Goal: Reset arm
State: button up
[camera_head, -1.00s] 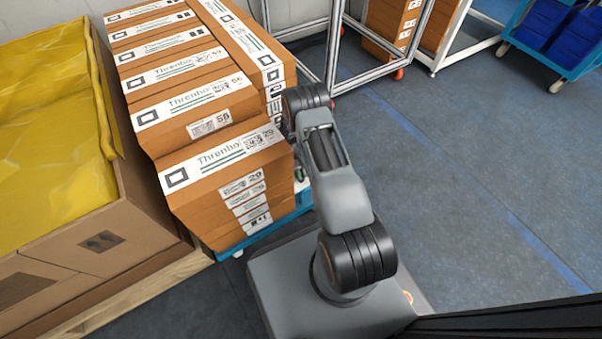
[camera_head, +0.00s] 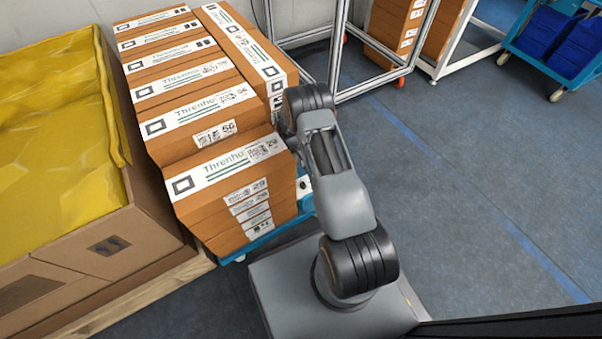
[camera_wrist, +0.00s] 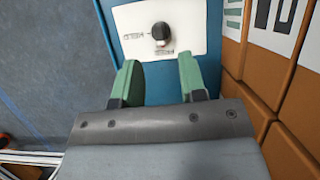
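My arm shows in the head view, rising from my base and folded beside the stack of boxes; my gripper is out of sight there. In the wrist view my gripper (camera_wrist: 158,85) shows two green fingers standing apart with nothing between them. Beyond the fingertips is a white plate (camera_wrist: 188,22) with a dark round knob (camera_wrist: 160,32) on a blue surface (camera_wrist: 150,78). I cannot tell whether the fingers touch it.
Orange-brown labelled boxes (camera_head: 215,170) are stacked on a blue cart (camera_head: 262,240) left of my arm. A large carton with yellow lining (camera_head: 55,160) stands further left. A metal frame rack (camera_head: 335,50) is behind. Blue-grey floor (camera_head: 470,200) lies open to the right.

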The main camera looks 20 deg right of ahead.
jog(key=shift+w+r, duration=0.2)
jog(key=shift+r, duration=0.3)
jog(key=s+a+r+t+p, duration=0.15)
jog(key=r+p, duration=0.65)
jog(key=r, duration=1.2)
jog(key=a+r+t+p, duration=0.2)
jog(key=r+p, duration=0.7)
jog(key=r, duration=1)
jog(key=s+a+r+t+p, duration=0.1)
jog(key=s+r+p, duration=0.5)
jog(key=r, duration=0.5)
jog(key=s+a+r+t+p, duration=0.2)
jog(key=s+r+p, duration=0.4)
jog(key=r, duration=0.6)
jog(key=s+a+r+m+t+p, duration=0.1)
jog(key=s+a+r+p, duration=0.1)
jog(key=s+r+p, duration=0.4)
notch_tip(320, 180, up, 5)
jog(key=shift+a+r+t+y+p, duration=0.2)
jog(key=shift+t+y+p, duration=0.2)
jog(key=shift+p, duration=0.45)
jog(key=shift+s+d, duration=0.1)
